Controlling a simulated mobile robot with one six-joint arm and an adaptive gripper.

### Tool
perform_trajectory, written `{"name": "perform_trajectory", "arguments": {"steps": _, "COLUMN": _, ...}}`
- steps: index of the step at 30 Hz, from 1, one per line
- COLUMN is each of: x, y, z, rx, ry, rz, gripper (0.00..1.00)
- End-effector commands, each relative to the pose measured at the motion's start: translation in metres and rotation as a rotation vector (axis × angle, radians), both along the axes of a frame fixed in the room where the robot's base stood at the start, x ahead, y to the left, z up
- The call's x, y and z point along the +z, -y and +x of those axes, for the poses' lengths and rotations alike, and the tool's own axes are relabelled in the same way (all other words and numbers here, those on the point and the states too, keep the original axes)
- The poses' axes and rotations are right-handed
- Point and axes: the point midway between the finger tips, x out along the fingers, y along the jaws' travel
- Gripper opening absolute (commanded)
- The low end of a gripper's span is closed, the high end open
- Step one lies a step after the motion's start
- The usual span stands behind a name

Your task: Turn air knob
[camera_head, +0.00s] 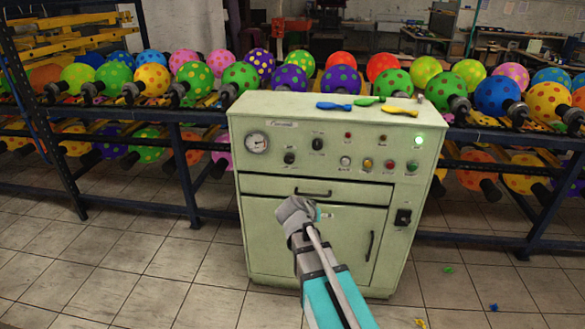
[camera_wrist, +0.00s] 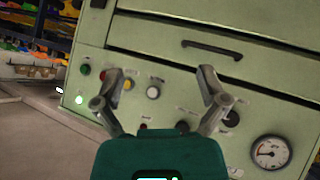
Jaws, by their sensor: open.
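The pale green cabinet (camera_head: 270,188) carries a control panel with two black knobs, an upper one (camera_head: 317,144) and a lower one (camera_head: 290,158). Their labels are too small to read, so I cannot tell which is the air knob. In the wrist view, which is turned over, a black knob (camera_wrist: 231,118) shows beside the right finger. My gripper (camera_wrist: 160,75) is open and empty, its fingers spread in front of the panel. In the head view my arm reaches toward the cabinet front, and the fingertips are hidden there.
A round gauge (camera_head: 257,143) sits left of the knobs. Several buttons and a lit green lamp (camera_head: 419,140) are at the right. Flat balloons, including a blue one (camera_head: 334,106), lie on top. A drawer handle (camera_head: 313,193) juts out below. Racks of dotted balloons stand behind.

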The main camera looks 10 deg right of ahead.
Motion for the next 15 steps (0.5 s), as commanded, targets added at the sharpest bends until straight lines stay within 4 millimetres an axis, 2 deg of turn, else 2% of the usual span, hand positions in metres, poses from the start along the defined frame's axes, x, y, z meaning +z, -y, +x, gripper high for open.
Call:
{"name": "perform_trajectory", "arguments": {"steps": 1, "x": -0.002, "y": -0.003, "z": 0.019, "rx": 0.005, "ry": 0.068, "rz": -0.03, "gripper": 0.92}}
{"name": "perform_trajectory", "arguments": {"steps": 6, "x": 0.017, "y": -0.021, "z": 0.068, "rx": 0.052, "ry": 0.31, "rz": -0.113, "gripper": 0.92}}
{"name": "perform_trajectory", "arguments": {"steps": 12, "x": 0.036, "y": -0.058, "z": 0.115, "rx": 0.173, "ry": 0.543, "rz": -0.163, "gripper": 0.92}}
{"name": "perform_trajectory", "arguments": {"steps": 15, "x": 0.043, "y": -0.077, "z": 0.13, "rx": 0.236, "ry": 0.621, "rz": -0.172, "gripper": 0.92}}
